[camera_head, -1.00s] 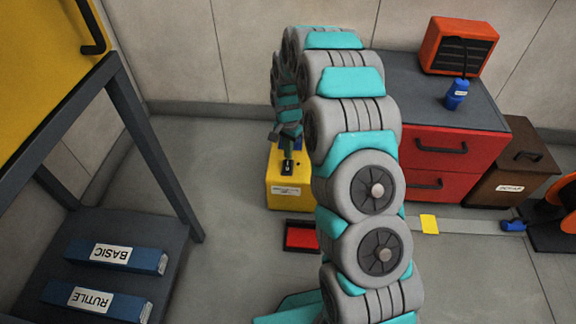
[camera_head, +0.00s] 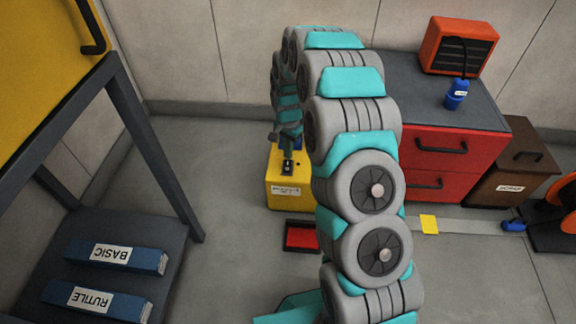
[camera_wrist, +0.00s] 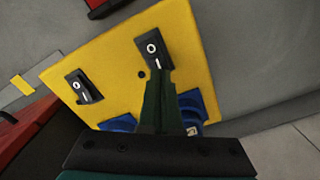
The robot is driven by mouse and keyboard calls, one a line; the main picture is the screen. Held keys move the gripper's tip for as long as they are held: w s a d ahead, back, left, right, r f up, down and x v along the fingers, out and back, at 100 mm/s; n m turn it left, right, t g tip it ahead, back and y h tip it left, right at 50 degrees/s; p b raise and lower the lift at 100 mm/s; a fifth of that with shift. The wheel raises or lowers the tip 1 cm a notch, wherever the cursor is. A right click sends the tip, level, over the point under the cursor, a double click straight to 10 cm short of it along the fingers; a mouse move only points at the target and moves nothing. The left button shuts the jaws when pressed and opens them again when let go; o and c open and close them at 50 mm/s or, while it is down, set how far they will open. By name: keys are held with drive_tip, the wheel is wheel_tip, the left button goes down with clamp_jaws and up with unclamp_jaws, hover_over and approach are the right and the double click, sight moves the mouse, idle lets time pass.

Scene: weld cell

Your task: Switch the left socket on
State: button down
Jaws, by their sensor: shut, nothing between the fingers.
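A yellow socket box (camera_head: 290,196) stands on the floor, partly hidden behind my arm. In the wrist view its yellow top (camera_wrist: 112,75) carries two black rocker switches marked O and I. One switch (camera_wrist: 153,51) is right at my fingertips; from the head view this is the left one. The other switch (camera_wrist: 83,87) lies to the left in the wrist view. Two blue sockets (camera_wrist: 119,123) (camera_wrist: 191,104) sit partly behind my gripper. My gripper (camera_wrist: 158,76) is shut and empty, its tips at the I end of the left switch. I cannot tell whether they touch.
A red tray (camera_head: 302,237) lies on the floor before the box. A red drawer cabinet (camera_head: 450,152) stands to the right, with a brown scrap box (camera_head: 512,165) beside it. A dark-framed rack (camera_head: 150,150) stands at the left.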

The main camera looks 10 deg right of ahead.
sight(288, 161)
drive_tip(key=shift+f, duration=1.1)
idle(1.0)
drive_tip(key=shift+r+p, duration=0.75)
drive_tip(key=shift+r, duration=2.75)
drive_tip(key=shift+s+r, duration=0.1)
drive_tip(key=shift+r, duration=0.05)
drive_tip(key=s+r+n+g+p, duration=0.1)
drive_tip(key=s+r+n+p, duration=0.25)
drive_tip(key=s+r, duration=1)
drive_tip(key=s+r+n+p, duration=0.2)
drive_tip(key=s+r+n, duration=0.2)
drive_tip(key=s+r, duration=0.95)
drive_tip(key=s+n+p, duration=0.1)
drive_tip(key=s+n, duration=0.1)
drive_tip(key=s, duration=1.4)
drive_tip(key=shift+s+g+p, duration=0.25)
drive_tip(key=shift+g+p, duration=0.15)
